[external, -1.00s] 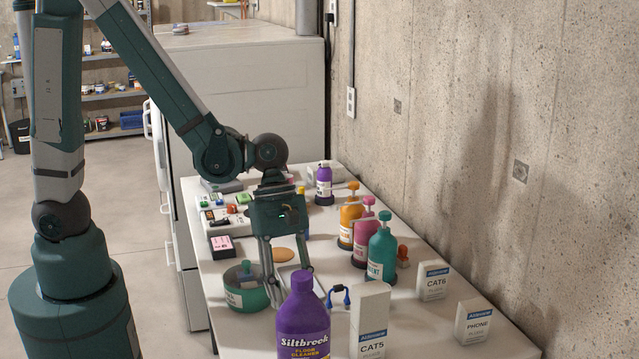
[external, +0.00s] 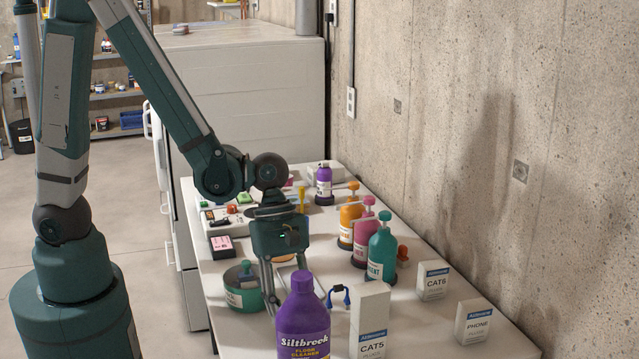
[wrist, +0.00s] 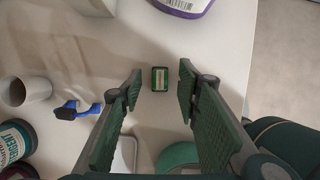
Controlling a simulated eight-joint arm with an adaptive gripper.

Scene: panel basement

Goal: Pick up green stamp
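The green stamp (wrist: 160,79) is a small green block with a pale label, lying on the white table in the wrist view. My gripper (wrist: 160,92) is open, with one finger to each side of the stamp in that view and not touching it. In the external view my gripper (external: 286,287) points down over the table, just behind the purple floor cleaner bottle (external: 303,325). That bottle hides part of the gripper's lower end, and I cannot make out the stamp there.
A green pot (external: 240,298) stands left of my gripper. Teal (external: 382,255), pink and orange pump bottles stand along the wall side. Bare table surrounds the stamp.

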